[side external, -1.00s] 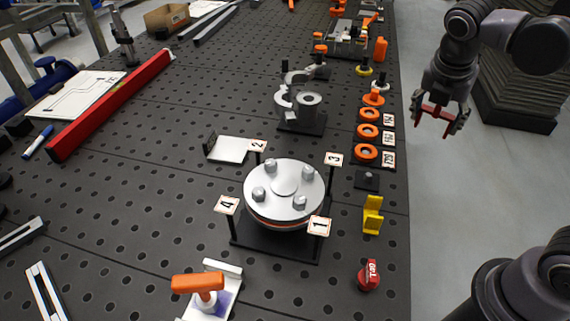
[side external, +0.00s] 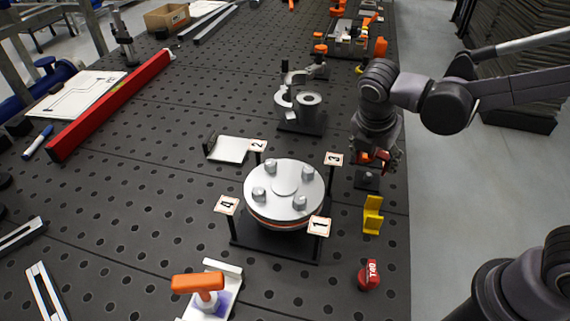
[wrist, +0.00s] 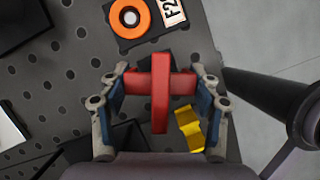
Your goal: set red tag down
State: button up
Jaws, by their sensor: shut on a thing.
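My gripper (side external: 376,162) is over the right part of the perforated table, shut on a red piece that I take for the red tag (side external: 383,155). In the wrist view, the red tag (wrist: 160,100) is a crosspiece with a long upright bar, held between the two blue-padded fingers of my gripper (wrist: 160,84). A small dark block with a grey top (side external: 367,181) lies just below my gripper in the side view. The red tag appears above the table, but its exact height and any contact are unclear.
A yellow bracket (side external: 373,215) and a red lettered piece (side external: 369,274) stand nearer the camera. The round flanged plate (side external: 264,199) with numbered posts is to the left. An orange ring (wrist: 130,18) shows in the wrist view. The table's right edge is close.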

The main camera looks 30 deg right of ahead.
aim_at(369, 174)
jog(key=shift+f, duration=0.9)
jog(key=shift+f, duration=0.6)
jog(key=o, duration=1)
